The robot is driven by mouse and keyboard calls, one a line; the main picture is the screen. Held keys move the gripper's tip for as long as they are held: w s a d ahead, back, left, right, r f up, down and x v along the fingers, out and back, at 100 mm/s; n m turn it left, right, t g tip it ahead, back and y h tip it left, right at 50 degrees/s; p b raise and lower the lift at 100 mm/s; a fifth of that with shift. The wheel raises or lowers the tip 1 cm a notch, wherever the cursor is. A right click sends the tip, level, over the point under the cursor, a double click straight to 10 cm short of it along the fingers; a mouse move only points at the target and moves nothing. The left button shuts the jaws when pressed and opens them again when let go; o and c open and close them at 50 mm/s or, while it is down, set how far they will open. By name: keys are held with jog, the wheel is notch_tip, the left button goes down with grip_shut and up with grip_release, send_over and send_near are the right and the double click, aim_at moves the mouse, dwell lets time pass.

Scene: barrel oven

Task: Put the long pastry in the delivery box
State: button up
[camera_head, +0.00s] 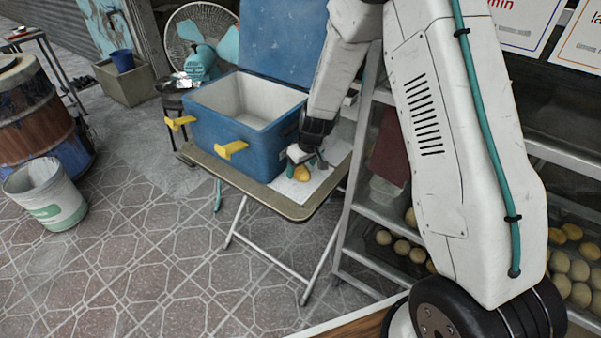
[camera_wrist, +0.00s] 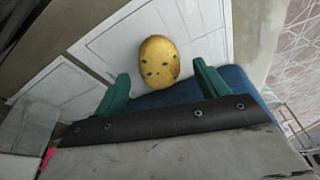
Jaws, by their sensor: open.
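The long pastry (camera_wrist: 158,63) is an oval, golden piece with several dark green spots. It lies on a white sheet on the folding table, and shows small and orange in the head view (camera_head: 301,174). The delivery box (camera_head: 232,152) is a blue cooler with its lid raised and a pale, empty-looking interior. It stands on the table, left of the pastry. My gripper (camera_head: 305,161) is low over the table beside the box. Its green fingers are open, and in the wrist view the pastry lies between and just beyond the fingertips (camera_wrist: 160,72). I cannot tell whether they touch it.
The folding table (camera_head: 292,211) has a narrow edge in front of the box. Yellow latches (camera_head: 231,150) stick out from the box front. A metal rack (camera_head: 352,215) with trays of round buns stands close on the right. A white bucket (camera_head: 46,194) and open tiled floor lie left.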

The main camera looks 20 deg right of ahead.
jog(key=shift+w+f, duration=0.15)
jog(key=shift+f, duration=0.5)
jog(key=c, duration=1.1)
jog(key=shift+c, duration=0.2)
jog(key=shift+r, duration=0.1)
